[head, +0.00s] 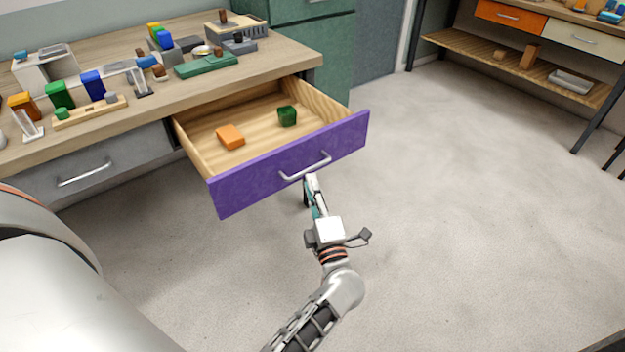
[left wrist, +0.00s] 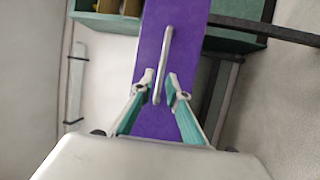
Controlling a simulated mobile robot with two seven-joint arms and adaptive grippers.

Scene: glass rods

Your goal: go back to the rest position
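My left gripper (head: 310,185) is at the front of the pulled-out purple drawer (head: 255,182), just by its silver handle (head: 305,168). In the left wrist view, the two fingers of this gripper (left wrist: 160,88) stand apart, one on each side of the handle (left wrist: 165,58), with gaps between. I cannot tell how near the fingertips are to the drawer front. An orange block (head: 230,136) and a dark green block (head: 287,116) lie inside the drawer. My right gripper is not in view.
The wooden workbench (head: 290,58) at left holds many coloured blocks and fixtures. A closed grey drawer (head: 100,160) is left of the open one. A wooden shelf (head: 470,52) stands at the back right. The floor (head: 470,200) to the right is clear.

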